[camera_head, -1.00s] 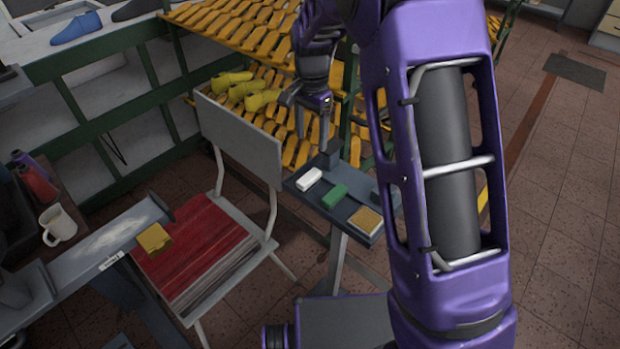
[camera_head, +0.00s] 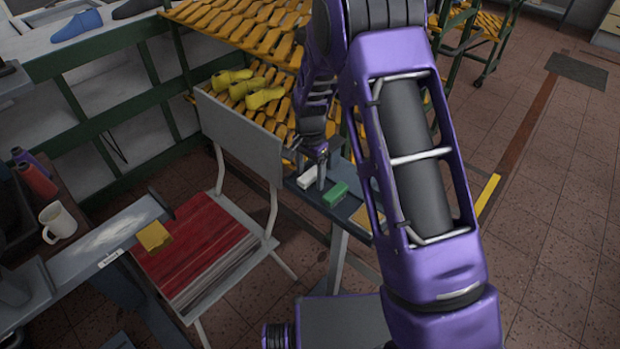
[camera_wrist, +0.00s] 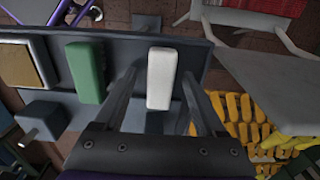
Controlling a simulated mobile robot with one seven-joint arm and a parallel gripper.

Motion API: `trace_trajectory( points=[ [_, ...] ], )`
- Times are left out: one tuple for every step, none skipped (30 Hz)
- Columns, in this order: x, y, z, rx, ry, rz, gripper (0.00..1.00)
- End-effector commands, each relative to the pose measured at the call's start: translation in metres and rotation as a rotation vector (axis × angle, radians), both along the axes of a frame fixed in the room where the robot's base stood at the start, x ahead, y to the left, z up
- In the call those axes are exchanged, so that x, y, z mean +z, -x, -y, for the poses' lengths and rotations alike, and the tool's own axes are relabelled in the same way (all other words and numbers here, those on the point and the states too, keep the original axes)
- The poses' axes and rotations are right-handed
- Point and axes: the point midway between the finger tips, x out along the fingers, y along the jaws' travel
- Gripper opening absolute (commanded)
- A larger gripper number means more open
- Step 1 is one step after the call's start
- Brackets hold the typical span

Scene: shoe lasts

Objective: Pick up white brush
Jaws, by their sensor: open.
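The white brush (camera_head: 307,178) lies on a small grey table (camera_head: 296,195), to the left of a green block (camera_head: 335,194). In the wrist view the white brush (camera_wrist: 162,78) is a pale block between my two fingers, with the green block (camera_wrist: 86,72) to its left. My gripper (camera_head: 321,170) is above the table, close to the white brush. The wrist view shows my gripper (camera_wrist: 160,100) open, one finger on each side of the brush, with nothing held. I cannot tell the exact height of the fingertips over the table.
A tan square pad (camera_wrist: 22,66) and a dark grey block (camera_wrist: 42,114) are also on the table. Yellow shoe lasts (camera_head: 250,90) sit on a slatted rack behind.

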Motion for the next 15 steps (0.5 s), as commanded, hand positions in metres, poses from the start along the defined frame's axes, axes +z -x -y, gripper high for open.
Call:
trace_trajectory(
  points=[
    [-0.0012,-0.0004,-0.0001,0.0,-0.001,0.001,0.72],
    [-0.0013,-0.0004,-0.0001,0.0,0.0,0.001,0.72],
    [-0.0013,-0.0005,-0.0002,0.0,-0.001,0.002,0.72],
    [-0.0011,-0.0005,-0.0002,0.0,-0.001,0.002,0.72],
    [-0.0011,-0.0005,-0.0002,0.0,-0.001,0.002,0.72],
    [-0.0011,-0.0005,-0.0002,0.0,-0.001,0.002,0.72],
    [-0.0011,-0.0005,-0.0002,0.0,-0.001,0.002,0.71],
    [-0.001,-0.0005,-0.0002,0.0,0.0,0.001,0.65],
    [-0.001,-0.0005,-0.0002,0.0,0.0,0.001,0.58],
    [-0.001,-0.0005,-0.0004,0.001,-0.001,0.002,0.53],
    [-0.0009,-0.0005,-0.0002,0.0,0.0,0.001,0.47],
    [-0.0009,-0.0005,-0.0004,0.001,0.0,0.001,0.4],
    [-0.0009,-0.0005,-0.0004,0.001,0.0,0.001,0.35],
    [-0.0009,-0.0004,-0.0003,0.001,0.0,0.001,0.29],
    [-0.0009,-0.0004,-0.0003,0.001,0.0,0.001,0.22]
  ],
)
